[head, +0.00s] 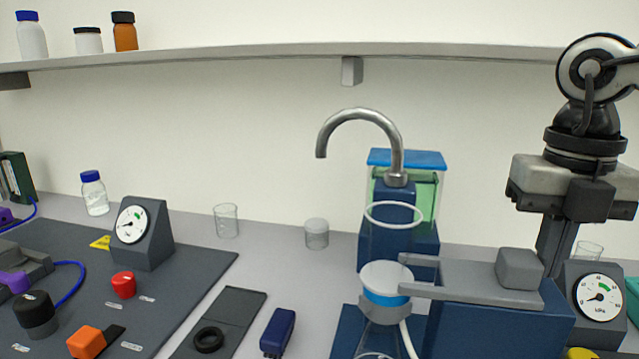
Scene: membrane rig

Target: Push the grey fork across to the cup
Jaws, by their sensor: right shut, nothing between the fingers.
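The grey fork (465,277) lies on top of a dark blue block at the right, with a raised grey grip block (520,268) at its right end. Its two prongs point left. The cup (385,272), white on top with a blue band, stands left of the block. The prong tips reach the cup's right edge in the picture; I cannot tell whether they touch it. My right gripper (553,262) points down, shut and empty, just right of the grip block. Its fingertips are partly hidden, so contact is unclear. My left gripper is out of view.
A gauge (598,298) stands close right of the blue block (500,325). A curved metal tap (362,115) and a green tank (432,190) rise behind the cup. A clear hose hangs below the cup. A shelf (250,58) runs along the wall.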

